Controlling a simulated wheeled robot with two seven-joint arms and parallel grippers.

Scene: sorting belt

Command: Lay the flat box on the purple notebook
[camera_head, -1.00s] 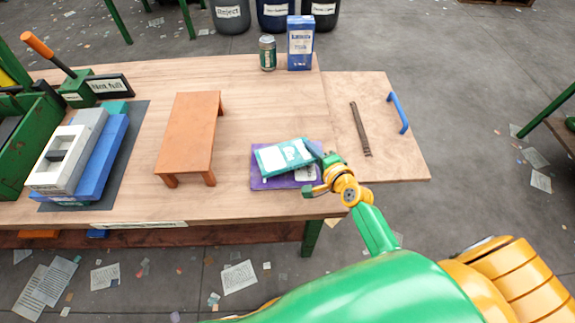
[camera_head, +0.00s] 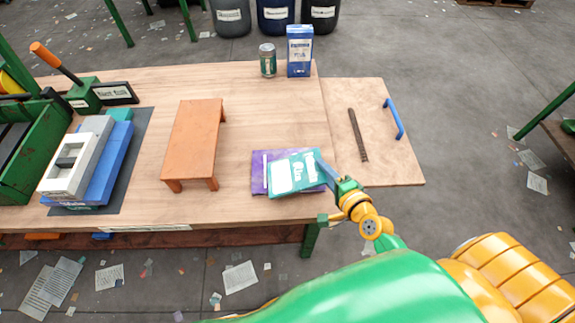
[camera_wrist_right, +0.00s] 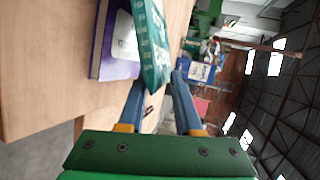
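The flat teal box (camera_head: 294,174) with white label patches lies over the purple notebook (camera_head: 259,182) near the table's front edge, turned slightly relative to it. My left gripper is not in view.
An orange stand (camera_head: 193,142) is left of the notebook. A brown strip (camera_head: 358,134) and a blue handle (camera_head: 394,118) lie on the right board. A can (camera_head: 267,60) and a blue carton (camera_head: 299,50) stand at the back. The table between is clear.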

